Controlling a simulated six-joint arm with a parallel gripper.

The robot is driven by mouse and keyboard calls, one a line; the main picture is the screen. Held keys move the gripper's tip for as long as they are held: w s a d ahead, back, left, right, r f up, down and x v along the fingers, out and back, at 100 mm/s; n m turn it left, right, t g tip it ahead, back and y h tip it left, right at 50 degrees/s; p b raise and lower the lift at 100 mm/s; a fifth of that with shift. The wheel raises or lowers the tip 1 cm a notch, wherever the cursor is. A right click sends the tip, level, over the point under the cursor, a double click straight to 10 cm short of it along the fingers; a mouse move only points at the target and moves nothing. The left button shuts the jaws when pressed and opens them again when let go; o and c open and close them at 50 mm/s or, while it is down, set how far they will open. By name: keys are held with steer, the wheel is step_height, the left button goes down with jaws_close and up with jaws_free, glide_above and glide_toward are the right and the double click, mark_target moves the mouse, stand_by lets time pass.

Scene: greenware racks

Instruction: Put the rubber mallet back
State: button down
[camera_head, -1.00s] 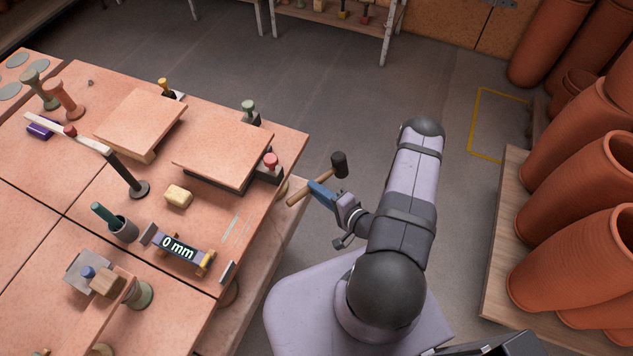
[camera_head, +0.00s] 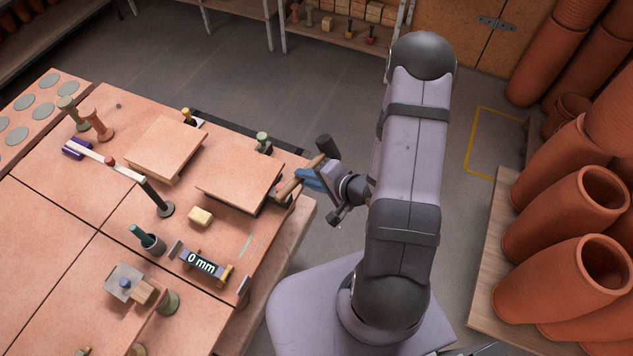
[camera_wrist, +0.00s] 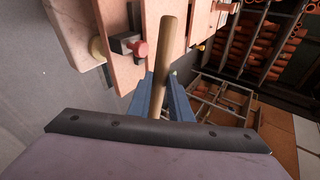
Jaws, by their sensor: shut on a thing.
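The rubber mallet has a black head (camera_head: 327,146) and a wooden handle (camera_head: 287,188). My gripper (camera_head: 308,179) is shut on the handle near the head and holds it off the right edge of the terracotta-coloured table. In the head view the handle points toward the table and overlaps the table's right corner. In the wrist view the handle (camera_wrist: 171,50) stands up between my blue fingers (camera_wrist: 163,98); the head is hidden there.
A square slab (camera_head: 241,181) lies at the table's right side, with a red-knobbed tool (camera_wrist: 138,48) beside it. A gauge reading 0 mm (camera_head: 202,262) and a yellow block (camera_head: 200,216) are nearer.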

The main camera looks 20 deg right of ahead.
steer(key=s+a+n+g+y+b, duration=0.1)
steer(key=s+a+n+g, duration=0.45)
steer(key=a, duration=0.45)
steer(key=s+a+n+g+y+b, duration=0.1)
steer(key=s+a+n+g, duration=0.4)
steer(key=a, duration=0.5)
steer(key=s+a+f+n+g+h+b, duration=0.1)
steer(key=s+a+f+n+h+b, duration=0.2)
steer(key=s+n, duration=0.45)
steer(key=s+a+f+n+g+h+b, duration=0.1)
steer(key=s+a+f+n+h, duration=0.1)
steer(key=s+f+n+h, duration=0.45)
steer(key=s+a+r+n+t+y+b, duration=0.1)
steer(key=s+a+n+t+y+b, duration=0.1)
steer(key=a+n, duration=1.2)
steer(key=a+t+b, duration=0.1)
steer(key=a, duration=0.2)
steer(key=shift+s+a+r, duration=0.15)
steer(key=shift+s+a, duration=0.05)
steer(key=shift+a, duration=0.1)
steer(key=shift+b, duration=0.35)
